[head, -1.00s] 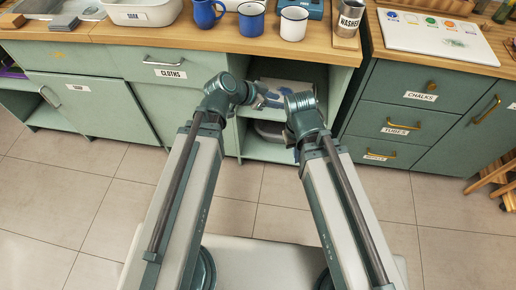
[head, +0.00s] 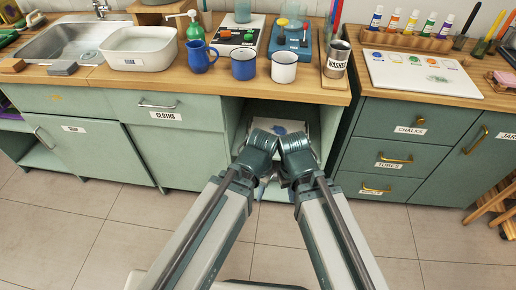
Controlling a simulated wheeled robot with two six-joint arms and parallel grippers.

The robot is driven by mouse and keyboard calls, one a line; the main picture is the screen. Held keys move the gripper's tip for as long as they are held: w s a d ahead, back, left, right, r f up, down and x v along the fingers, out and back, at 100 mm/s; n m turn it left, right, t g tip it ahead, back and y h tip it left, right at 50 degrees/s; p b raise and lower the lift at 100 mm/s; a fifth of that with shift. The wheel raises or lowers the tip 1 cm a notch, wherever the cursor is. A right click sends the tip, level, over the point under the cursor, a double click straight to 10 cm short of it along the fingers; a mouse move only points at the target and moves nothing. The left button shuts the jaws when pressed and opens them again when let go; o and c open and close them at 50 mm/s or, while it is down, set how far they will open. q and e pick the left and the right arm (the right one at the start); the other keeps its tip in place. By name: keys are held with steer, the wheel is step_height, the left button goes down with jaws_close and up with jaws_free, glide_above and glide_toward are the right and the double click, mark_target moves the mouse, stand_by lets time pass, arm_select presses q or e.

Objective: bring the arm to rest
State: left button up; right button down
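My two arms reach forward from the bottom of the head view, with their wrists close together in front of the open shelf bay (head: 237,115) under the counter. My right gripper (head: 284,181) is at the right wrist, small and mostly hidden by the arm's joints. I cannot see whether its fingers are apart. My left wrist (head: 257,155) is just left of it, and the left gripper's fingers are hidden behind the links. I see nothing held in either gripper.
The wooden counter (head: 215,82) holds a white basin (head: 140,62), a blue jug (head: 200,58), blue (head: 243,69) and white (head: 284,72) mugs, and a metal WASHED tin (head: 337,60). Closed green drawers flank the bay. The tiled floor (head: 90,220) is clear at left.

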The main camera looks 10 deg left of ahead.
step_height(320, 180, up, 18)
steer(key=p, duration=1.7)
